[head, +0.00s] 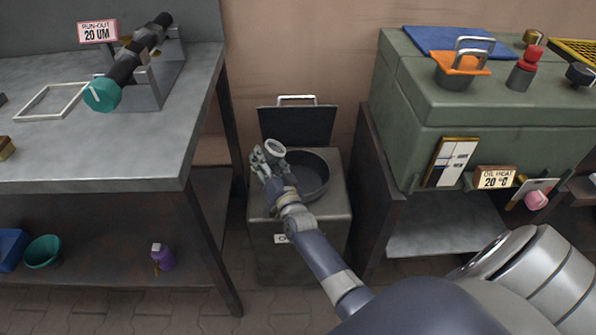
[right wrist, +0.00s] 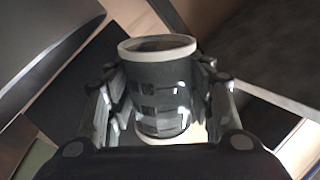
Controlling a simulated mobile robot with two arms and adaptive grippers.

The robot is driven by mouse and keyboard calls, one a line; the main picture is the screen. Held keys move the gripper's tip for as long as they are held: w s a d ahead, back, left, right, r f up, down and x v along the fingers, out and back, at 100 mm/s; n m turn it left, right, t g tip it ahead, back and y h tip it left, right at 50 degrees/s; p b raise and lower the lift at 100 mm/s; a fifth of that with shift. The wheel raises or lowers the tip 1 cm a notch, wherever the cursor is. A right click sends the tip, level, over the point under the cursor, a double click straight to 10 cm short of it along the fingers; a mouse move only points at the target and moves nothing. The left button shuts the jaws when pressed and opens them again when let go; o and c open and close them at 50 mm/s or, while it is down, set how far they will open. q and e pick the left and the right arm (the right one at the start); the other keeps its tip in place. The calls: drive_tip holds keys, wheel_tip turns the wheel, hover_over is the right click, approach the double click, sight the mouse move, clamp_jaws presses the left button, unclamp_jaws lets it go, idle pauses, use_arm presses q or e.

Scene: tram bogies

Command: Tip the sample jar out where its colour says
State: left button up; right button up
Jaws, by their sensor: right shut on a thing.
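The sample jar (right wrist: 158,95) is grey with a pale rim and dark and light marks on its side. My right gripper (head: 268,160) is shut on it, with a finger on each side in the right wrist view. In the head view the jar (head: 275,147) is above the left part of a round dark basin (head: 315,176) in a grey bin (head: 270,262). The jar looks tilted; its contents' colour is unclear. The bin's dark lid (head: 297,125) stands open behind. Its front label (head: 281,239) is mostly hidden by my arm. My left gripper is not in view.
A grey workbench (head: 130,150) with a shaft fixture (head: 140,75) stands left.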

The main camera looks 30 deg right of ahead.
drive_tip(key=shift+d+r, duration=0.2)
drive_tip(key=shift+r, duration=0.1)
